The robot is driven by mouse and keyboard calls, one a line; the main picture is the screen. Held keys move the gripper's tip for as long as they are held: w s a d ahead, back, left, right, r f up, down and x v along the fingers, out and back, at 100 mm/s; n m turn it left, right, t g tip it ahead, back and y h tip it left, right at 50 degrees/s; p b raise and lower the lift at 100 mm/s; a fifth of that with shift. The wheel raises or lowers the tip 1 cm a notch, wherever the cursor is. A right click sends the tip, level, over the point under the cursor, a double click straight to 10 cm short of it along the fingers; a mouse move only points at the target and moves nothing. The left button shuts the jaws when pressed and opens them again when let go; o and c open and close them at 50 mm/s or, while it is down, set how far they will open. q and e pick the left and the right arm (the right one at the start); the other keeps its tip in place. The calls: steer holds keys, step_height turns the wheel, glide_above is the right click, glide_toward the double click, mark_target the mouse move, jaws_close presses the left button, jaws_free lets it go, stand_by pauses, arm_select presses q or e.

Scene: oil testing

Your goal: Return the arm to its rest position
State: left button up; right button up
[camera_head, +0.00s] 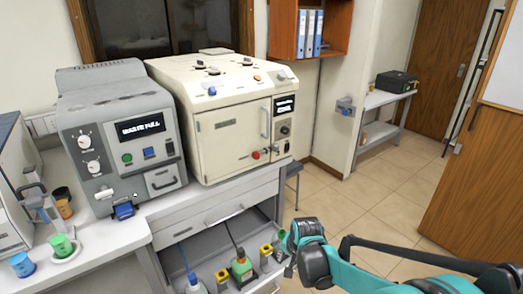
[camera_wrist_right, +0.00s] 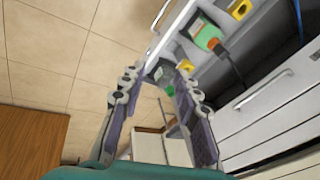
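My right arm, teal and dark, comes in from the lower right in the head view. Its gripper (camera_head: 289,262) is at the front right corner of the open drawer, largely hidden behind the teal wrist. In the right wrist view the two grey fingers (camera_wrist_right: 150,76) stand apart with nothing held between them. My left gripper is not in view.
The open drawer (camera_head: 208,256) holds bottles and yellow-topped items. A grey machine (camera_head: 112,170) and a cream machine (camera_head: 220,150) stand on the counter. Blue (camera_head: 22,265) and green (camera_head: 62,246) cups stand at left. Tiled floor (camera_head: 345,205) is free at right, before a wooden door (camera_head: 480,190).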

steer(key=s+d+r+n+t, duration=0.1)
steer(key=s+d+r+n, duration=0.1)
steer(key=s, duration=0.5)
steer(key=s+d+r+n+t, duration=0.1)
steer(key=s+d+r+n, duration=0.1)
steer(key=s+d+r, duration=0.2)
steer(key=s+d+r+n+t+h, duration=0.1)
steer(key=s+d+r+n, duration=0.1)
steer(key=s, duration=0.8)
step_height(320, 180, up, 2)
steer(key=shift+s+d+r+n, duration=0.1)
steer(key=shift+s+d+n, duration=0.2)
steer(key=shift+d, duration=0.2)
